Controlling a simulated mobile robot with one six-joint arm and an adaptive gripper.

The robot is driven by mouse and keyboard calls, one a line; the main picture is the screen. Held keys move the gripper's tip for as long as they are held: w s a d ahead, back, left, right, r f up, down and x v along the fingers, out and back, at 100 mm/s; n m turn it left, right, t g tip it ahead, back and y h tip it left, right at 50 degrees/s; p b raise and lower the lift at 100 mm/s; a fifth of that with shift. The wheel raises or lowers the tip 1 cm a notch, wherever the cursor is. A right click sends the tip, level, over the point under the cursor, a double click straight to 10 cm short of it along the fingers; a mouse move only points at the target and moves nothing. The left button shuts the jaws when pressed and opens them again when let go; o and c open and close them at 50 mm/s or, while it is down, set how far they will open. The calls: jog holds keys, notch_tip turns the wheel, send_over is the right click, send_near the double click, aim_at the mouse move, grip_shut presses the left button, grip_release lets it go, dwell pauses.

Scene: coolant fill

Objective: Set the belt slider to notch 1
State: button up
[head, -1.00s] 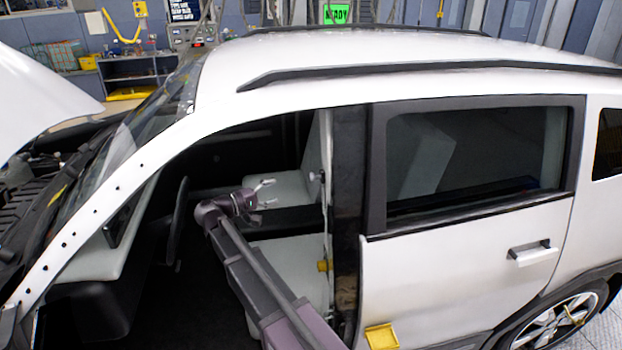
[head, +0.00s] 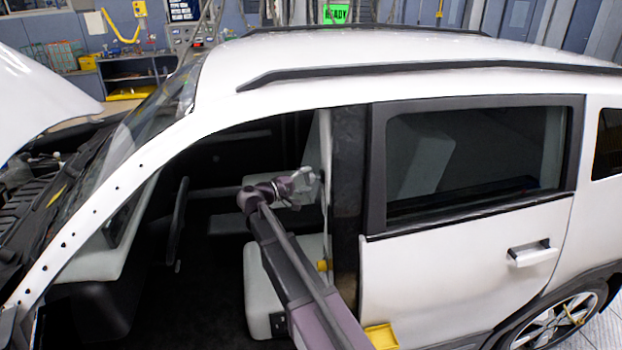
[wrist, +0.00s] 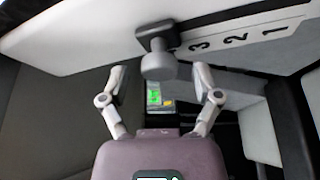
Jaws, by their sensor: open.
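The belt slider (wrist: 158,63) is a grey round knob on a black mount, on the white pillar trim. A white scale strip (wrist: 240,38) beside it carries the numbers 3, 2 and 1, running to the right in the wrist view. The slider sits to the left of the 3, at the strip's end. My gripper (wrist: 158,76) is open, one finger on each side below the knob. No contact with the knob is visible. In the head view my gripper (head: 303,184) is inside the car at the door pillar, and largely hides the slider.
The dark door pillar (head: 348,190) and white rear door (head: 450,280) are right of my arm. A light seat (head: 258,285) is below it. The steering wheel (head: 177,225) is to the left. A yellow block (head: 381,336) is at the door's lower front edge.

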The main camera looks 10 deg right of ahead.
jog(key=shift+x, duration=0.8)
grip_shut()
